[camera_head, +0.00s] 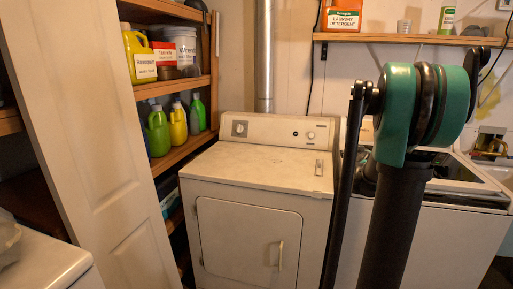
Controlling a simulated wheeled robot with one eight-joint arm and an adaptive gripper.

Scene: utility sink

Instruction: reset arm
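My arm stands in the right half of the view, with a dark upright tube, a green and black joint, and a thin dark rod just to its left. The joint is in front of the wall and the right-hand white machine. I cannot make out any gripper fingers, so my gripper does not show. I see nothing held.
A white dryer (249,232) with a closed door stands in the middle. A second white machine (450,237) is partly behind my arm. Shelves at left hold bottles, including a yellow one (139,56). A wall shelf (400,39) holds a detergent box (341,16). A panelled door (88,150) stands at left.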

